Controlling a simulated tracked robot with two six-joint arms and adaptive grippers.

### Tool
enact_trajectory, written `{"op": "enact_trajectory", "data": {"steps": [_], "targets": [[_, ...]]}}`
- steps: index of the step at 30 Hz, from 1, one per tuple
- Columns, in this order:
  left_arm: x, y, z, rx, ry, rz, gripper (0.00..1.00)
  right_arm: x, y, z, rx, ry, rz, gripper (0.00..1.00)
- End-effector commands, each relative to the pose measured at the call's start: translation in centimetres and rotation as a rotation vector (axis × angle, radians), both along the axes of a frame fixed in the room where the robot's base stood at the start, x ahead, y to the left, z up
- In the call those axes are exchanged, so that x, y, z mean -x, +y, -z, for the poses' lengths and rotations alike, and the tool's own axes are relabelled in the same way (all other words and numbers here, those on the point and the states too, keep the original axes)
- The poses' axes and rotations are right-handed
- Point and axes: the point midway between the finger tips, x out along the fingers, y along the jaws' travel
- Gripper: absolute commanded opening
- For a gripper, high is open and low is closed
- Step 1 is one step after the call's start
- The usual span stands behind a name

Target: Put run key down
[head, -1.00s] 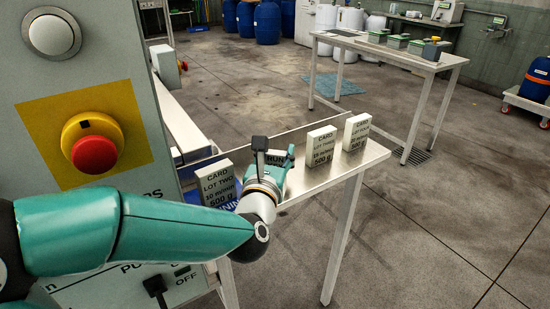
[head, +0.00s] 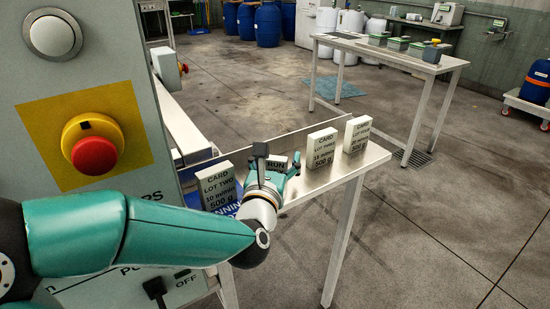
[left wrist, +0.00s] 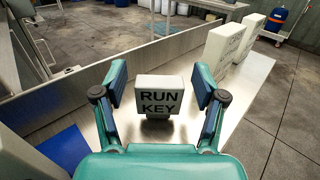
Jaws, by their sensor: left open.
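The run key, a pale block lettered RUN KEY (left wrist: 160,97), stands upright on the metal shelf (left wrist: 240,82) in the left wrist view. My left gripper (left wrist: 160,90) is open, with one finger on each side of the key and a visible gap to both. In the head view the left gripper (head: 272,172) is over the shelf and partly hides the run key (head: 277,163). My right gripper is not in view.
The card for lot two (head: 217,189) stands left of my gripper by a blue sign (head: 232,211). Cards for lot three (head: 321,148) and lot four (head: 357,135) stand to the right. A red stop button (head: 94,155) is on the panel at left. The shelf has a raised back edge.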

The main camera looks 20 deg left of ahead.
Motion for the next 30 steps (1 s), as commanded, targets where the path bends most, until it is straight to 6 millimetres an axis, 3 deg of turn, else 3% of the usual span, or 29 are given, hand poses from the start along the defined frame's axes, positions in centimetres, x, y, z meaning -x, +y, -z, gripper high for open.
{"op": "enact_trajectory", "data": {"steps": [5,18,24,30], "targets": [[1.8,-0.3,0.0,0.000,-0.002,0.001,0.71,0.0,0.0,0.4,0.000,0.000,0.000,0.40],[10.1,-1.4,-0.1,0.001,-0.003,0.004,0.71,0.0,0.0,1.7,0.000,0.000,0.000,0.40],[11.8,-1.6,-0.1,0.000,-0.001,0.002,0.71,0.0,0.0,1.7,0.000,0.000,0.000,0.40],[11.9,-1.5,-0.1,0.000,0.000,0.001,0.71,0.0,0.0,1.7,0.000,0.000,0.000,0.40]]}}
